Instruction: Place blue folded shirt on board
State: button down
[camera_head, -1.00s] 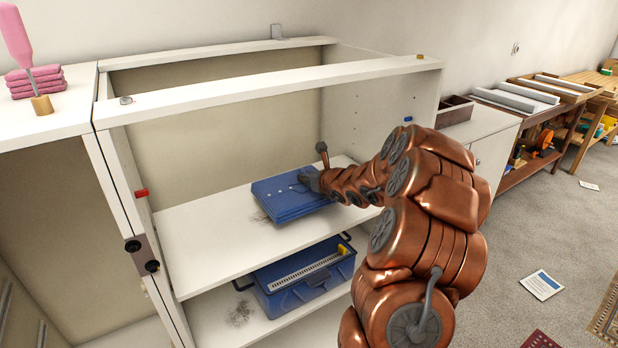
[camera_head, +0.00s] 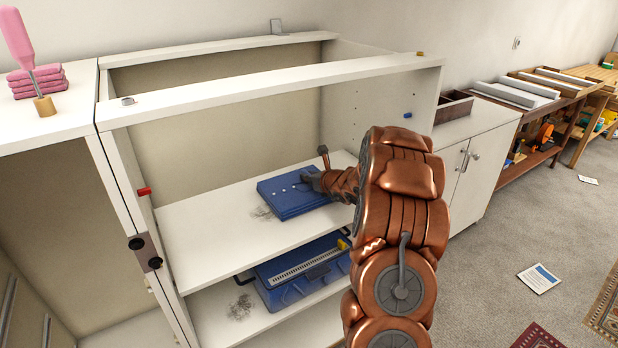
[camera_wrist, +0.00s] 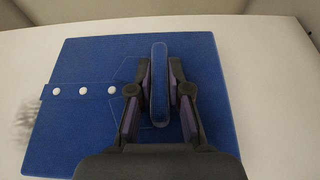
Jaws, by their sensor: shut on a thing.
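The blue folded shirt (camera_head: 284,199) is a flat rectangle with a row of white buttons. It lies flat at the white shelf board (camera_head: 205,240), the upper shelf of the open cabinet. I cannot tell for sure whether its whole underside touches the board. My gripper (camera_head: 306,178) is over the shirt's right part. In the wrist view, my gripper (camera_wrist: 160,90) is shut on a raised blue ridge of the shirt (camera_wrist: 80,130), with a finger on each side. My arm hides the board's right end.
Grey tangled fluff (camera_head: 262,213) lies left of the shirt. The cabinet's front top rail (camera_head: 270,90) crosses above the board. The board's left part is clear.

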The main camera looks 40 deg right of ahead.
jog(key=c, duration=1.1)
grip_release()
jog(key=shift+b+v, duration=0.7)
jog(key=shift+v, duration=5.3)
jog(key=shift+r, duration=0.1)
